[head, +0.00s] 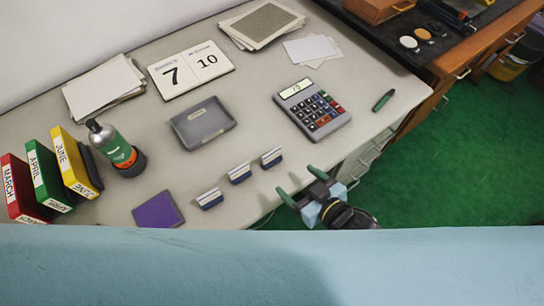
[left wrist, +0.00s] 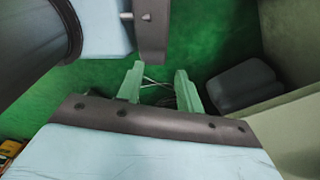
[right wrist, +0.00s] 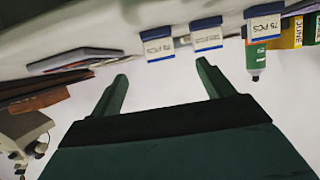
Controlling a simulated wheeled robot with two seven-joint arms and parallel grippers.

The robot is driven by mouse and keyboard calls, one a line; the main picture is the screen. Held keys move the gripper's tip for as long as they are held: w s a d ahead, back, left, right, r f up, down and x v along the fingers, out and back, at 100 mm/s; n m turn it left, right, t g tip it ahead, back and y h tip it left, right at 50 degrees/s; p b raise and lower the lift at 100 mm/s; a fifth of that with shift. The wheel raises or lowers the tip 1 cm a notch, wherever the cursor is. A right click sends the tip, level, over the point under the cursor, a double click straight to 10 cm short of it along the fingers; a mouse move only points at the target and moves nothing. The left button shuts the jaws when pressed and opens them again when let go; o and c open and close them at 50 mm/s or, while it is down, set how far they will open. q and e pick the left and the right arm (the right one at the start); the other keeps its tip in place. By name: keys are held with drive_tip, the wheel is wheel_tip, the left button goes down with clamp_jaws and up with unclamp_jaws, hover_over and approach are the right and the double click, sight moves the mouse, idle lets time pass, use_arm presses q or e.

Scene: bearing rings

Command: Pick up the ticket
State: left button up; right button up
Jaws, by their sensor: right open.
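Three small white-and-blue tickets stand in a slanting row near the desk's front edge in the head view: a left one (head: 209,199), a middle one (head: 239,174) and a right one (head: 271,158). They also show upside down at the top of the right wrist view (right wrist: 265,24) (right wrist: 207,36) (right wrist: 157,44), one reading "75 PCS". My right gripper (head: 300,183) is open and empty at the desk edge, just front-right of the right ticket, apart from it. My left gripper (left wrist: 158,86) is open and empty in the left wrist view, over the green floor.
A purple pad (head: 158,210) lies left of the tickets. A grey tray (head: 203,123) and a calculator (head: 312,108) lie behind them. A green bottle (head: 115,147) and binders (head: 48,177) stand at left. A green marker (head: 383,100) lies near the right edge.

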drive_tip(key=b, duration=0.6)
approach(272, 158)
drive_tip(key=x, duration=0.4)
drive_tip(key=shift+a+f, duration=0.2)
drive_tip(key=shift+f, duration=0.05)
drive_tip(key=shift+b+x, duration=0.35)
drive_tip(key=shift+x, duration=0.4)
drive_tip(key=b+x, duration=0.2)
drive_tip(key=b, duration=0.1)
drive_tip(key=shift+w+f, duration=0.3)
drive_tip(key=shift+w, duration=0.1)
drive_tip(key=shift+b+x, duration=0.9)
drive_tip(key=shift+x, duration=0.1)
use_arm(q)
drive_tip(key=a+f, duration=0.6)
drive_tip(key=f, duration=0.5)
drive_tip(key=shift+f+y, duration=0.25)
drive_tip(key=shift+y, duration=0.15)
use_arm(e)
drive_tip(key=shift+r, duration=0.2)
use_arm(q)
drive_tip(key=shift+w, duration=0.1)
use_arm(e)
drive_tip(key=shift+c, duration=0.3)
drive_tip(key=c, duration=1)
use_arm(q)
drive_tip(key=shift+w+d, duration=0.1)
drive_tip(key=shift+d, duration=0.45)
use_arm(e)
drive_tip(key=shift+c, duration=0.2)
